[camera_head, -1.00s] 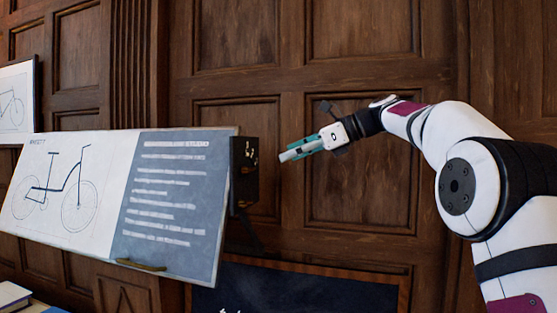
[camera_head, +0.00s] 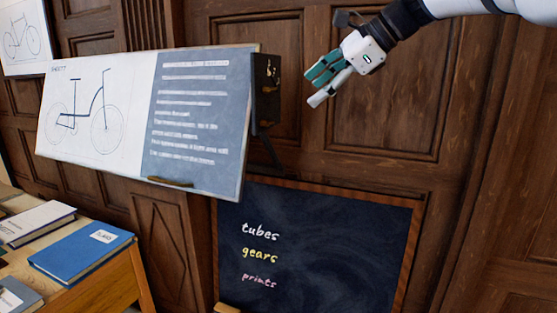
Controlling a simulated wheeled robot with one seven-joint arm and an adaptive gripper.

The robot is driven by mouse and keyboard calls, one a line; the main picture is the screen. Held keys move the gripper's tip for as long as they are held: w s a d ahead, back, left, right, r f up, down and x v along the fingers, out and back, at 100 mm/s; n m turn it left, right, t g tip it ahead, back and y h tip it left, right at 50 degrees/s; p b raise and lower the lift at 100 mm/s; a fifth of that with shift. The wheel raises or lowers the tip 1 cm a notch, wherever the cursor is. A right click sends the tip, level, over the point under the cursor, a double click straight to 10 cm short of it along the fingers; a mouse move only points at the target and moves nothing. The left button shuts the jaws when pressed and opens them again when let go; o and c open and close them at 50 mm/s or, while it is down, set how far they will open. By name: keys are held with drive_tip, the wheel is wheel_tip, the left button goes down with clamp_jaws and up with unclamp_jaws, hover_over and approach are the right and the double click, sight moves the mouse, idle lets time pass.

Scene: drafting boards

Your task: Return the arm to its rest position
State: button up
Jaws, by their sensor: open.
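My gripper (camera_head: 318,84) is at the upper middle right of the head view, with teal and pale fingers pointing down and left. It is open, and I see nothing between the fingers. It hangs in the air to the right of the drafting board (camera_head: 205,110) and appears apart from it. My white and black arm reaches in from the top right corner. Its upper links are cut off by the picture's edge.
A dark box (camera_head: 266,88) is at the board's right edge. A framed chalkboard (camera_head: 330,245) with written words stands below. A wooden table (camera_head: 105,285) at lower left bears several books, one of them a blue book (camera_head: 82,252). Wood panelling fills the back.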

drive_tip(key=s+d+f+n+h, duration=0.3)
drive_tip(key=s+f+n, duration=0.2)
drive_tip(key=s, duration=0.6)
drive_tip(key=s+d+f+n+h, duration=0.2)
drive_tip(key=s+d+f+n, duration=0.2)
drive_tip(key=s+f, duration=0.6)
drive_tip(key=s+d+f+n+h, duration=0.3)
drive_tip(key=s+f+n, duration=0.5)
drive_tip(key=s, duration=0.5)
drive_tip(key=shift+s+d+h, duration=0.2)
drive_tip(key=shift+s+h, duration=0.1)
drive_tip(key=shift+s, duration=0.05)
